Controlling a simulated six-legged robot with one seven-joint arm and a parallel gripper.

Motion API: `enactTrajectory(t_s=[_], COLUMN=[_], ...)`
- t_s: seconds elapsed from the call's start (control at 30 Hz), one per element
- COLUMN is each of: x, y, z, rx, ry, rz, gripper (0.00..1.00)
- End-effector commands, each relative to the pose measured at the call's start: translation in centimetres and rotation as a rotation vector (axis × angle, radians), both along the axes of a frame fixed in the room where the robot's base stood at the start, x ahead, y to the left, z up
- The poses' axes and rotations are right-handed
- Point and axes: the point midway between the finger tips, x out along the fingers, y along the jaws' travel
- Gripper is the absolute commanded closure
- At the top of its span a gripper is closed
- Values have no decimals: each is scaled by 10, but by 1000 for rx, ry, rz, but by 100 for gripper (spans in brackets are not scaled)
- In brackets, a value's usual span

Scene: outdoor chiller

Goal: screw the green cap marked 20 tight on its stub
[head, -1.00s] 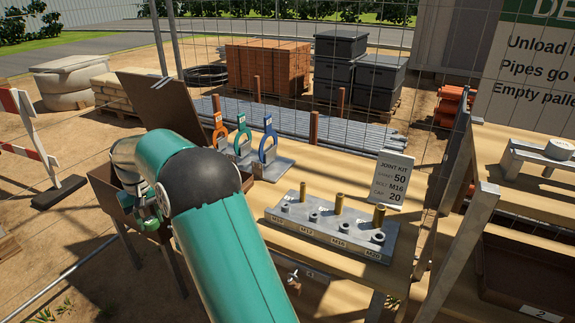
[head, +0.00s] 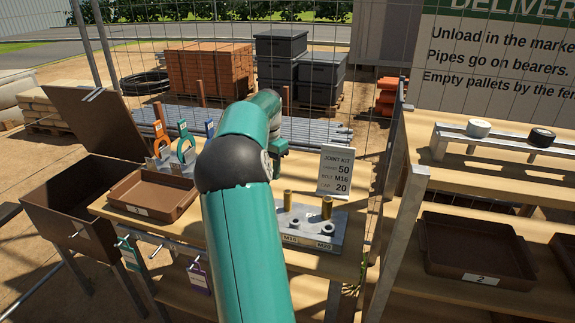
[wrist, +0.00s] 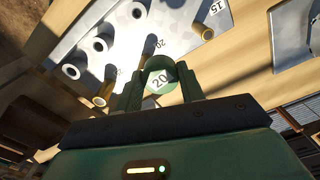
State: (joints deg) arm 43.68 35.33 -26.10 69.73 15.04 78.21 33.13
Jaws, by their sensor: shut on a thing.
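In the wrist view my gripper (wrist: 161,88) is shut on the green cap marked 20 (wrist: 160,70), which sits between the two fingers with its number towards the camera. Beyond it is a grey plate (wrist: 118,55) with grey and brass stubs, and a 20 is printed on it close behind the cap. A brass stub (wrist: 104,91) stands left of the cap. I cannot tell whether the cap touches any stub. In the head view my arm hides the gripper and cap; the rack with M16 and M20 labels (head: 318,246) shows partly right of the arm.
The joint kit sign (head: 336,170) stands behind the rack. A brown tray (head: 140,212) and upright coloured tools (head: 185,148) are on the left of the bench. A brown bin (head: 70,235) stands at far left. A shelf with tray 2 (head: 480,278) is on the right.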

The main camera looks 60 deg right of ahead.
Motion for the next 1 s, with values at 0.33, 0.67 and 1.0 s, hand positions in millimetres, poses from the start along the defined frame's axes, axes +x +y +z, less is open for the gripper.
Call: enactTrajectory(t_s=[0.33, 0.67, 1.0], x=[-50, -48, -48], y=[-26, -24, -24], z=[13, 9, -28], rx=[0, 1, 1], ry=[-1, 2, 2], rz=[-167, -160, -158], gripper=[100, 100, 100])
